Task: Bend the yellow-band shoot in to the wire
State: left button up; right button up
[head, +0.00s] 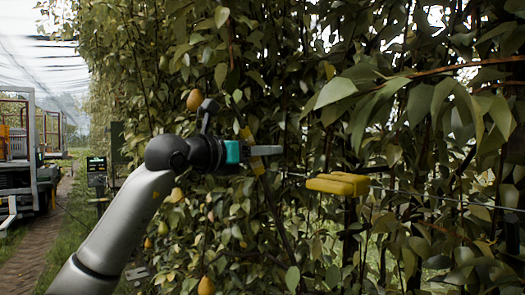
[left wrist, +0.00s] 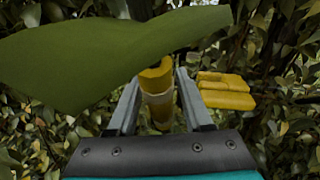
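The yellow-band shoot (head: 246,133) stands tilted in the foliage, its yellow band showing above and below my left gripper's finger in the head view. My left gripper (head: 268,150) reaches in from the left, level with the band. In the left wrist view, the banded shoot (left wrist: 157,82) lies between the two grey fingers of the left gripper (left wrist: 156,98). Narrow gaps seem to show beside it, so the fingers look open around it. A large green leaf (left wrist: 100,55) hides part of that view. The wire (head: 430,199) runs to the right. My right gripper is not in view.
A yellow block-like clip (head: 338,184) sits at the wire, right of my left gripper; it also shows in the left wrist view (left wrist: 225,91). Dense leaves and several pears (head: 194,99) surround the arm. A vehicle (head: 20,150) stands far left beside a path (head: 38,235).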

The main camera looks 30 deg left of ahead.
pick_arm(q)
grip_shut()
dwell(1.2)
